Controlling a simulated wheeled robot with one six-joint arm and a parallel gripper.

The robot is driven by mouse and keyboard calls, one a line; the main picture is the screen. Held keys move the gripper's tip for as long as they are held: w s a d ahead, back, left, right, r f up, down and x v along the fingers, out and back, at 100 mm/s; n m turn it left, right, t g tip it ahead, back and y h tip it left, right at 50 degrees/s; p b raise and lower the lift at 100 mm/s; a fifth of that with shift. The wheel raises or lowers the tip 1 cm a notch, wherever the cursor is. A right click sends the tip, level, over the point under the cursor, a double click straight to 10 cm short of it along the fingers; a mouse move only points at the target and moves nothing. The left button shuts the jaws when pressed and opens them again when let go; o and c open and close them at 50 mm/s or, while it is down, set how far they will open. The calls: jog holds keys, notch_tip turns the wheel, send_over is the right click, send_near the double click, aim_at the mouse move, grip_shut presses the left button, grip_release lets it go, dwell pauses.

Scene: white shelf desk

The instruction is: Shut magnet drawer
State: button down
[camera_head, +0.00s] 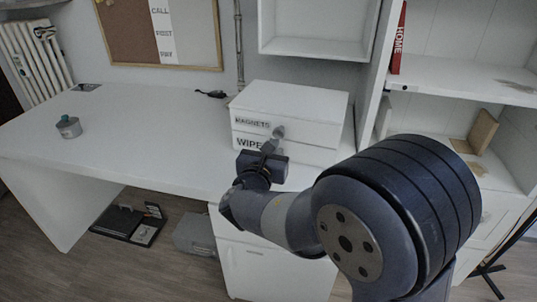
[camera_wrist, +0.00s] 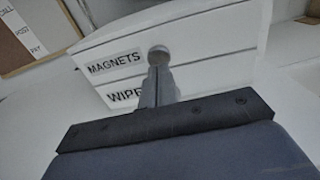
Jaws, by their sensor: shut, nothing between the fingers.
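The white drawer box (camera_head: 290,105) stands on the desk, with an upper drawer labelled MAGNETS (camera_head: 253,122) and a lower one labelled WIPE, its label partly hidden. In the wrist view the magnet drawer (camera_wrist: 205,48) has a round grey knob (camera_wrist: 159,55). The magnet drawer's front looks about level with the lower drawer's front; I cannot tell if a small gap is left. My gripper (camera_head: 274,138) is shut and empty, its fingertips at the knob on the drawer front. In the wrist view my gripper (camera_wrist: 158,72) points straight at the knob; contact is not clear.
A shelf unit (camera_head: 455,75) with a red HOME book (camera_head: 398,40) stands at the right.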

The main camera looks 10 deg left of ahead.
jog(key=s+a+p, duration=0.1)
jog(key=s, duration=0.9)
jog(key=shift+s+a, duration=0.3)
jog(key=shift+s, duration=0.1)
jog(key=shift+r, duration=0.1)
